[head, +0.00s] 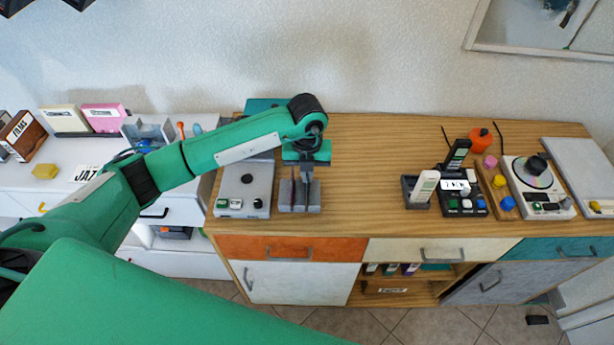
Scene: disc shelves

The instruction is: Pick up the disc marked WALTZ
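No marking WALTZ can be read on anything in view. My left gripper (304,174) points down over a small grey slotted rack (300,208) on the wooden cabinet top. Dark upright shapes stand in or just above the rack slots, partly hidden by the gripper; I cannot tell whether they are discs or fingers. Whether the gripper is open or touching anything is too small to tell. A shiny disc (533,178) lies on the white player (542,190) at the right. My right gripper is out of view.
A grey device (244,188) stands just left of the rack. At the right are dark holders (462,192), a wooden strip with coloured knobs (497,186) and an orange pot (481,141). The cabinet top (365,165) between is clear. A white shelf with boxes (65,121) is left.

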